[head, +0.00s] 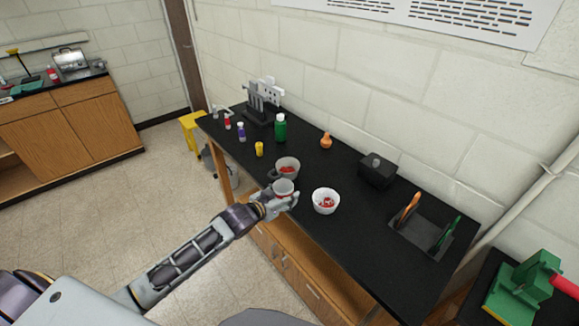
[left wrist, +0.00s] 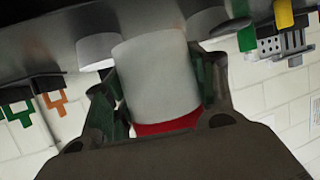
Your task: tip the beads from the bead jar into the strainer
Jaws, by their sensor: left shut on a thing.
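My left gripper (head: 282,197) is shut on a pale grey-white jar (head: 284,186) over the near edge of the black bench. In the left wrist view, which is upside down, the jar (left wrist: 155,75) stands between the green-grey fingers and red shows at its end. A grey bowl-shaped vessel (head: 287,174) with red beads inside stands just behind the jar. A white bowl (head: 325,208) with red contents stands to its right. I cannot tell for sure which of these two is the strainer. The jar looks roughly upright, apart from the white bowl. My right gripper is not in view.
A yellow bottle (head: 259,149), a purple-labelled bottle (head: 241,132), a green bottle (head: 281,128) and an orange object (head: 326,141) stand farther back. A black box (head: 377,170) and a tool holder (head: 417,235) are to the right. Bench right of the white bowl is clear.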

